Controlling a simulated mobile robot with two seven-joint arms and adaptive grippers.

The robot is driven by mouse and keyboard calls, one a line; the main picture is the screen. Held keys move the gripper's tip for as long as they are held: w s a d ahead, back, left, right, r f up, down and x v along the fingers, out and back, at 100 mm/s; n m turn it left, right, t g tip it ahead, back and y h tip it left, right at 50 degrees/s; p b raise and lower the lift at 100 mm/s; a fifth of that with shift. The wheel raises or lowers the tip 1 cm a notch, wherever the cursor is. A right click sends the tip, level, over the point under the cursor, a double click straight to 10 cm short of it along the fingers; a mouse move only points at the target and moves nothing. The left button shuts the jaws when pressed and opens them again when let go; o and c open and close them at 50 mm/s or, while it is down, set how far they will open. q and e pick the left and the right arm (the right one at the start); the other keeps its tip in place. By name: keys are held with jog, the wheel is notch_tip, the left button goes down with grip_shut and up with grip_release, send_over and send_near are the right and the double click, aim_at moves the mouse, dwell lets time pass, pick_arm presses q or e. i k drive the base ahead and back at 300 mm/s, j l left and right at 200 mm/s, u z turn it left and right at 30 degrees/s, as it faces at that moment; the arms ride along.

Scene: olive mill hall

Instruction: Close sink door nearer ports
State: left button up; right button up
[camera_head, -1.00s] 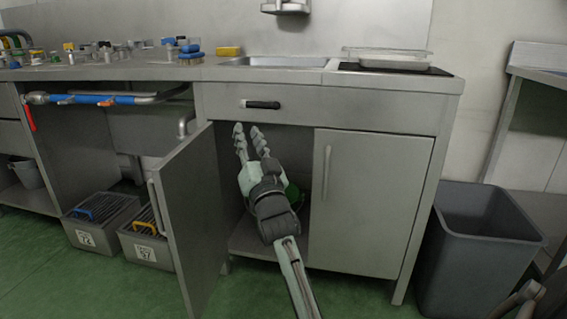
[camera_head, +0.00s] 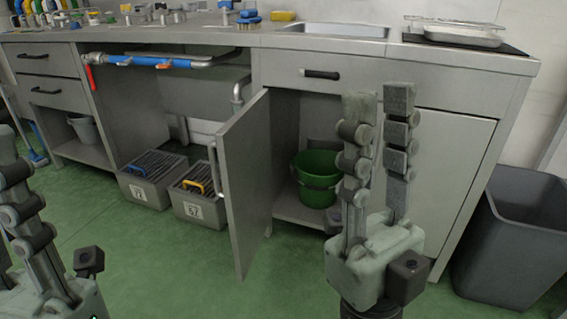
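The sink cabinet's left door (camera_head: 245,185) stands open, swung out toward me, on the side of the blue-handled pipe. Its bar handle (camera_head: 216,172) is on the door's left face, near the free edge. The right cabinet door (camera_head: 455,165) is shut and partly hidden behind my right gripper. My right gripper (camera_head: 380,100) is upright, close to the camera, to the right of the open door and apart from it. Its two fingers are spread with nothing between them. My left gripper (camera_head: 12,165) is cut off by the left edge. One finger shows clearly, so its opening is unclear.
A green bucket (camera_head: 318,178) stands inside the open cabinet. Two grey crates, one at left (camera_head: 148,192) and one nearer the door (camera_head: 198,208), sit on the floor left of the door. A grey bin (camera_head: 515,240) stands at the right. Green floor is clear at front left.

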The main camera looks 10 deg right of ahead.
aim_at(243, 147)
jog(key=i+j+z, duration=0.25)
jog(key=i+z, duration=0.2)
jog(key=i+j+z, duration=0.3)
jog(key=z, duration=0.15)
jog(key=i+j+z, duration=0.2)
jog(key=j+z, duration=0.2)
jog(key=j, duration=0.55)
jog(key=j+z, duration=0.35)
jog(key=j, duration=0.55)
jog(key=k+j+z, duration=0.1)
jog(key=k+j, duration=0.35)
jog(key=j, duration=0.25)
jog(key=j+z, duration=0.05)
